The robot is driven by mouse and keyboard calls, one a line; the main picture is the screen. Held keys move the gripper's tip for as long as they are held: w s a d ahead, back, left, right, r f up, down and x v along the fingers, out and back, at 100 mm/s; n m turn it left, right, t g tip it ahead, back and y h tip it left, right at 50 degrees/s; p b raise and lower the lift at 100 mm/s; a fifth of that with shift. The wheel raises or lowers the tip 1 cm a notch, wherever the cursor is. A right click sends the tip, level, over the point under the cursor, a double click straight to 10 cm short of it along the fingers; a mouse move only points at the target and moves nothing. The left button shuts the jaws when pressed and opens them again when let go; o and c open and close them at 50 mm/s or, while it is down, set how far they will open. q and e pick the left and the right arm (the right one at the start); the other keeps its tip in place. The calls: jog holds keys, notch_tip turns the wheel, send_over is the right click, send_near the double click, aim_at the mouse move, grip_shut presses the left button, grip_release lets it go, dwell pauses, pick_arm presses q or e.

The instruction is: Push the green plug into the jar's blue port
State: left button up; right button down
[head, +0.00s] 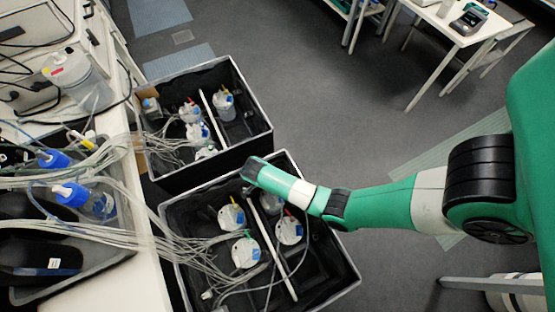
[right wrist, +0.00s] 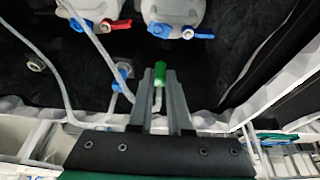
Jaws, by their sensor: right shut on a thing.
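In the right wrist view my right gripper (right wrist: 159,76) is shut on the green plug (right wrist: 160,70), which sticks out past the fingertips. Two white jars (right wrist: 180,10) are at the top of that view, each with red and blue fittings. A blue port (right wrist: 160,30) on the right jar lies above the plug, with a visible gap between them. In the head view my right arm reaches over the near black crate (head: 185,262); its gripper and the plug are hidden there. White-lidded jars (head: 231,217) stand in this crate. My left gripper is not in view.
A second black crate (head: 262,140) with more jars stands behind. Clear tubes (head: 130,225) run from the bench at left into both crates. A light divider (head: 284,262) splits the near crate. In the wrist view, a tube (right wrist: 95,40) passes left of the fingers.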

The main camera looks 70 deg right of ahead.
jog(key=b, duration=0.7)
send_over(281, 200)
jog(key=f, duration=0.6)
jog(key=shift+w+d+f, duration=0.1)
jog(key=shift+d+f, duration=0.1)
jog(key=shift+f, duration=0.2)
jog(key=shift+f+b, duration=0.65)
jog(key=shift+f, duration=0.3)
jog(key=c, duration=0.8)
grip_release()
